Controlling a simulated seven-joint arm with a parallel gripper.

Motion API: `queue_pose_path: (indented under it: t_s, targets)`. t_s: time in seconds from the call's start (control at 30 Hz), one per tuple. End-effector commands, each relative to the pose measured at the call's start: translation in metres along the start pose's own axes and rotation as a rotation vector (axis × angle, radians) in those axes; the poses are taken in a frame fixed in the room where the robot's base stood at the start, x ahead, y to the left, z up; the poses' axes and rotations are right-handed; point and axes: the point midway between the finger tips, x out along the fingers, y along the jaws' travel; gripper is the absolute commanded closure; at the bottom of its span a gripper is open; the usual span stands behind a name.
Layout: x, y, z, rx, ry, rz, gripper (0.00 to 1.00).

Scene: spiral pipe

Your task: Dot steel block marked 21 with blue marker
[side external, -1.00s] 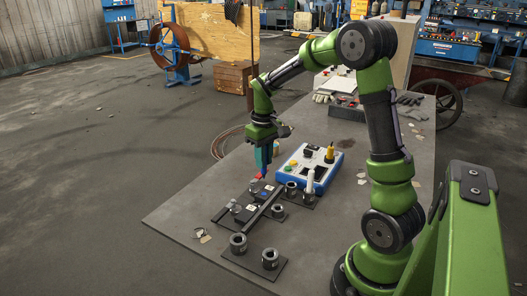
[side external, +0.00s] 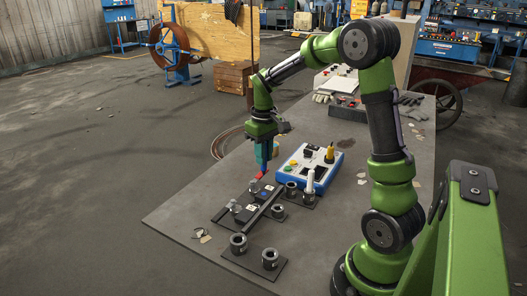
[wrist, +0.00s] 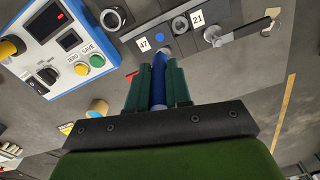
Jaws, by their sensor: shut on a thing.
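My gripper (side external: 264,158) is shut on a blue marker (wrist: 158,80), which points down between its teal fingers. It hovers over the far side of a dark fixture on the bench. In the wrist view a dark steel block with the white label 21 (wrist: 198,18) lies ahead and right of the marker. A label 47 (wrist: 144,43) is nearer and to the left. A blue dot (wrist: 160,36) shows between the labels, closer to 47. I cannot tell whether the marker tip touches anything.
A blue-and-white control box (side external: 310,165) with knobs and buttons stands just right of my gripper. A red handle (side external: 260,177) shows beside the marker. Several dark ring-shaped parts (side external: 238,243) stand in front, and the bench's left front corner (side external: 165,218) is clear.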

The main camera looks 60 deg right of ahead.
Motion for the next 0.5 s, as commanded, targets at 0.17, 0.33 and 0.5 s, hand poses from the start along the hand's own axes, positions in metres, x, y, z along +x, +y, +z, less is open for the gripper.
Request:
queue_pose_path:
  t_s: [0.17, 0.33, 0.5]
  targets:
    - [0.000, 0.000, 0.000, 0.000, 0.000, 0.000, 1.00]
    - [0.002, -0.003, -0.001, -0.009, -0.027, -0.007, 1.00]
    - [0.013, -0.040, -0.010, -0.069, -0.130, -0.030, 1.00]
